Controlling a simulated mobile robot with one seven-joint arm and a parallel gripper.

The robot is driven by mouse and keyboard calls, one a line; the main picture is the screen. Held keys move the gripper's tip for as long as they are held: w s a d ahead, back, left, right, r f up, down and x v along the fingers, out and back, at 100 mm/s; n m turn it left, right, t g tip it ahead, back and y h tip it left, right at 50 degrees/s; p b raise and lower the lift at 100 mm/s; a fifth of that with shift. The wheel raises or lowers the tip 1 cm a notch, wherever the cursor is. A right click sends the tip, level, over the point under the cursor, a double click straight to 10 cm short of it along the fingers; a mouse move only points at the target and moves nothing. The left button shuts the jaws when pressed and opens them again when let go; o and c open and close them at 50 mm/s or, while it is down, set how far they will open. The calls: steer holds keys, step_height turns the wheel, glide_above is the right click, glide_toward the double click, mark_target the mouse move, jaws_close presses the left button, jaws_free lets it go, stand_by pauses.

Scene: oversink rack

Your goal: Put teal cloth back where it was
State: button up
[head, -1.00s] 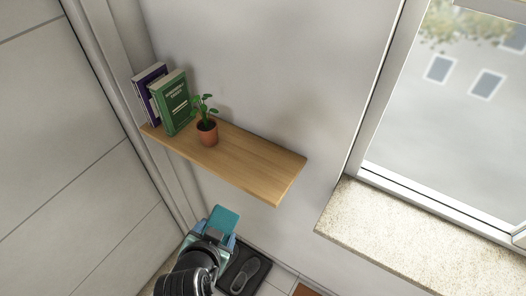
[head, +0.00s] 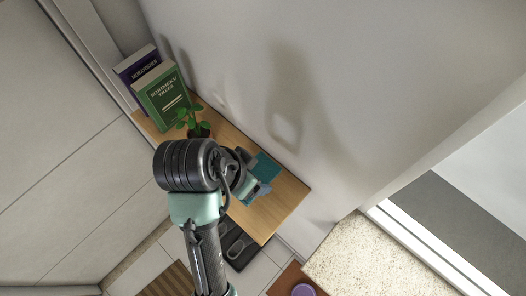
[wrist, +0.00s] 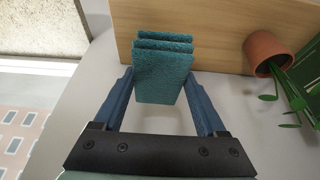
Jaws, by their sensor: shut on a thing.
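The teal cloth (head: 264,167) is a folded, layered block. In the wrist view the cloth (wrist: 163,75) sits between the two blue fingers of my gripper (wrist: 161,95), which is shut on it. In the head view my gripper (head: 254,188) holds it over the right half of the wooden shelf (head: 284,205), right of the plant. The far end of the cloth overlaps the shelf (wrist: 215,25) in the wrist view. I cannot tell whether it touches the shelf. My arm hides part of the shelf's middle.
A potted plant (head: 197,124), a green book (head: 163,98) and a purple book (head: 136,66) stand on the shelf's left part. The plant's terracotta pot (wrist: 267,50) is right of the cloth in the wrist view. A stone sill (head: 375,262) lies lower right. The shelf's right end is clear.

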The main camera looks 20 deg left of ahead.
steer(key=f, duration=0.3)
steer(key=f+p, duration=0.1)
steer(key=f, duration=0.1)
steer(key=shift+s+f, duration=0.1)
steer(key=shift+s, duration=0.3)
steer(key=shift+w+f+p, duration=0.15)
steer(key=shift+f+p, duration=0.2)
steer(key=shift+f, duration=1.9)
steer(key=o, duration=1.1)
steer(key=shift+o, duration=0.2)
steer(key=b+v, duration=0.1)
steer(key=v, duration=1.1)
